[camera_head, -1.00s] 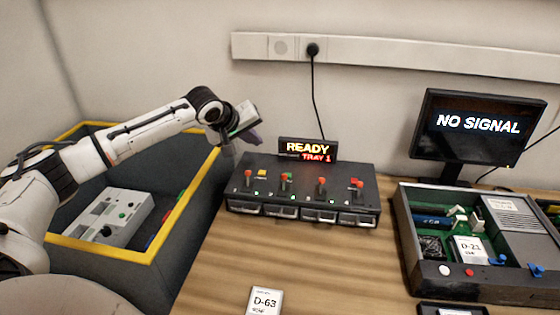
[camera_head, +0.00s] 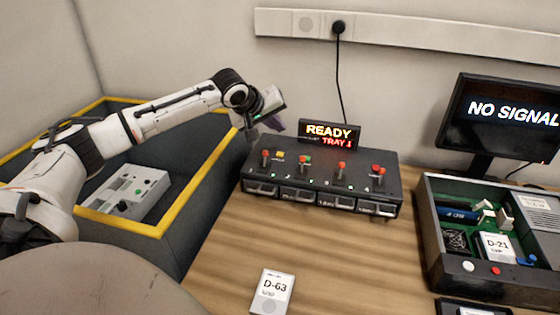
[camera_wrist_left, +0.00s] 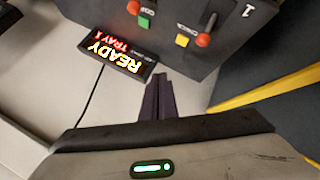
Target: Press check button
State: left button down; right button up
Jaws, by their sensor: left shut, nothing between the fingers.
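The dark control box (camera_head: 322,180) stands at the back of the wooden table. Its yellow button (camera_head: 281,154) is at the left of the top, beside the leftmost red-knobbed lever (camera_head: 265,157). In the left wrist view this yellow button (camera_wrist_left: 182,40) has a label that seems to read CHECK. A green button (camera_head: 304,159) lies to its right, and it also shows in the wrist view (camera_wrist_left: 143,22). My left gripper (camera_head: 276,124) is shut and empty, its dark purple fingers above the box's back left part, apart from the yellow button. My right gripper is out of view.
A lit sign (camera_head: 329,132) reading READY TRAY 1 rises behind the box, close to my left gripper. A yellow-rimmed bin (camera_head: 205,170) is at left. An open equipment case (camera_head: 433,235), a monitor (camera_head: 500,118) and a D-63 card (camera_head: 272,290) are also around.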

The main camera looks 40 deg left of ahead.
aim_at(280, 155)
pick_arm(q)
notch_tip(280, 155, down, 4)
jog(key=b, duration=0.2)
jog(key=shift+r+b, duration=0.25)
jog(key=shift+b, duration=0.15)
jog(key=shift+f+b, duration=0.4)
jog(key=shift+f, duration=0.8)
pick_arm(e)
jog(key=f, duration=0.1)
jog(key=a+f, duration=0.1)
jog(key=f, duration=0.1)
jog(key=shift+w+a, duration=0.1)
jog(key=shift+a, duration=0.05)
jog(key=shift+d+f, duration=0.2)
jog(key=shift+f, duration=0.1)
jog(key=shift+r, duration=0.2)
pick_arm(q)
jog(key=shift+f, duration=0.15)
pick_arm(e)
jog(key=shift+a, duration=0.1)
pick_arm(q)
jog(key=shift+f, duration=0.3)
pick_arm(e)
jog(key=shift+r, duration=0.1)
